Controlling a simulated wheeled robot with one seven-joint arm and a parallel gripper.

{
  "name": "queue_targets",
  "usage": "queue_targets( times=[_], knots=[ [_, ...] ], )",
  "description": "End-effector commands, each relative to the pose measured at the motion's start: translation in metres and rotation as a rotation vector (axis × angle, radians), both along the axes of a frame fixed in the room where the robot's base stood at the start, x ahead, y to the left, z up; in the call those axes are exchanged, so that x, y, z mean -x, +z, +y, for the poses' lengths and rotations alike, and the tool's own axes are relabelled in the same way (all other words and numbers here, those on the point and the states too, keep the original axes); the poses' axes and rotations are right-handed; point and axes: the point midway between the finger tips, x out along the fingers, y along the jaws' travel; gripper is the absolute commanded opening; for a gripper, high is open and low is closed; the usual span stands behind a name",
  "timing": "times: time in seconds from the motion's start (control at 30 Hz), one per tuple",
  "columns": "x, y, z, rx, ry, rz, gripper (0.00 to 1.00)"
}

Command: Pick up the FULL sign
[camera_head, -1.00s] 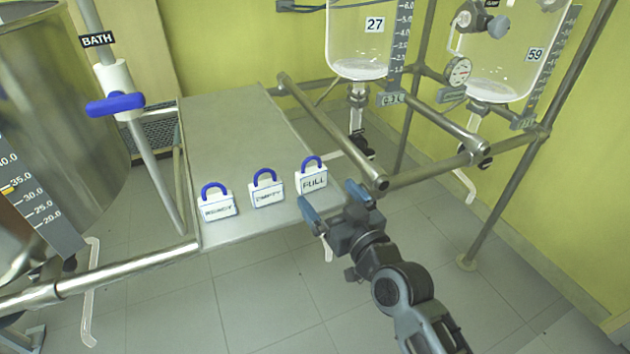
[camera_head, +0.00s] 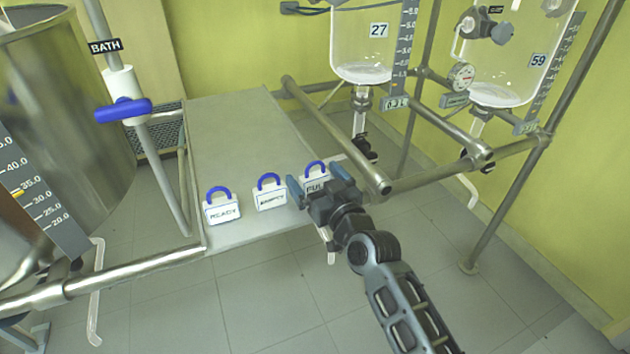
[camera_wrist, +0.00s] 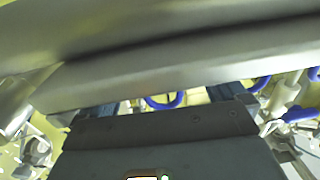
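The FULL sign (camera_head: 314,184) is a white tag with a blue loop handle. It stands at the right end of a row on the grey platform, its lower right part hidden by my gripper. My gripper (camera_head: 318,179) is open, with its two blue fingertips to the left and right of the sign in the head view. In the wrist view a blue loop (camera_wrist: 165,106) shows between the spread fingers of my gripper (camera_wrist: 165,100). I cannot tell whether the fingers touch the sign.
The EMPTY sign (camera_head: 270,196) stands just left of the FULL sign, close to my left finger. The READY sign (camera_head: 222,210) is farther left. The platform (camera_head: 240,135) is clear behind them. A metal rail (camera_head: 335,135) runs close on the right, below glass reactor 27 (camera_head: 362,45).

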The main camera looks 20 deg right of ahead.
Motion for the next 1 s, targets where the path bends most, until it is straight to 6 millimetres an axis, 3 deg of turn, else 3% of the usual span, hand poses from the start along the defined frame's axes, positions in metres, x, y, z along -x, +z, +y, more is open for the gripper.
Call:
queue_targets(
  times=[0.07, 0.53, 0.83, 1.0],
  knots=[
    [0.000, 0.000, 0.000, 0.000, 0.000, 0.000, 0.89],
    [0.000, 0.000, 0.000, 0.000, 0.000, 0.000, 0.44],
    [0.000, 0.003, 0.000, 0.000, 0.000, -0.001, 0.44],
    [0.000, 0.017, 0.000, 0.001, 0.000, -0.002, 0.44]
  ],
)
